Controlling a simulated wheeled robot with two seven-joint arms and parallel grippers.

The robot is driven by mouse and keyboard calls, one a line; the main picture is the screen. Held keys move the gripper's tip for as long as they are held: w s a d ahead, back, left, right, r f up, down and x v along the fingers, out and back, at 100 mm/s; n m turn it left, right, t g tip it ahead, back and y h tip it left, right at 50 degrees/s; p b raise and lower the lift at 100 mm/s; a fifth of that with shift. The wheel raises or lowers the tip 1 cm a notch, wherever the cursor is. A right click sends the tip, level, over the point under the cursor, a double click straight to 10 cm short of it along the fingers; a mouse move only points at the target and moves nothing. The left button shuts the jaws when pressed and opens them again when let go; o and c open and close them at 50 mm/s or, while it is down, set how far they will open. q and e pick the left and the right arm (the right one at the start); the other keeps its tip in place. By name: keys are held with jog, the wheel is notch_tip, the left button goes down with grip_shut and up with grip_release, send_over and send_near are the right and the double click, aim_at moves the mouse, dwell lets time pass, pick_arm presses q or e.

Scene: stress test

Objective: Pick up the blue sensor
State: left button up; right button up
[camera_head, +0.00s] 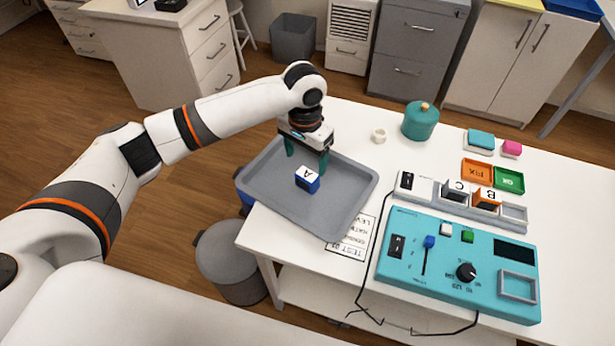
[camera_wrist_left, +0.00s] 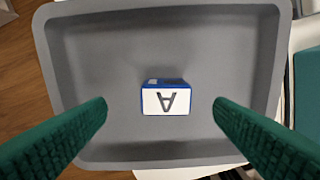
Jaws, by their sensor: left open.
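The blue sensor (camera_head: 307,181) is a small blue block with a white top marked "A". It lies in the grey tray (camera_head: 345,204) at the table's left end. In the left wrist view the sensor (camera_wrist_left: 165,98) sits between and beyond the green fingers, apart from both, with its letter upside down. My left gripper (camera_head: 306,163) is open and empty above the tray, just behind the sensor in the head view. The left gripper also shows in the wrist view (camera_wrist_left: 161,112). My right gripper is not in view.
A rack (camera_head: 430,192) holds blocks marked "C" and "B". In front of it is a teal control panel (camera_head: 455,262) with a black cable. A teal pot (camera_head: 421,120) and a small white ring (camera_head: 379,136) stand behind. A grey bin (camera_head: 232,262) is on the floor.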

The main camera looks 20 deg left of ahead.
aim_at(307, 174)
pick_arm(q)
jog(key=shift+w+f, duration=0.1)
jog(key=shift+f, duration=0.3)
jog(key=shift+s+d+f+p, duration=0.1)
jog(key=shift+s+f+p, duration=0.2)
jog(key=shift+f, duration=0.5)
jog(key=f, duration=0.3)
jog(key=shift+s+d+f, duration=0.1)
jog(key=shift+s, duration=0.1)
jog(key=shift+f, duration=0.2)
jog(key=c, duration=1.1)
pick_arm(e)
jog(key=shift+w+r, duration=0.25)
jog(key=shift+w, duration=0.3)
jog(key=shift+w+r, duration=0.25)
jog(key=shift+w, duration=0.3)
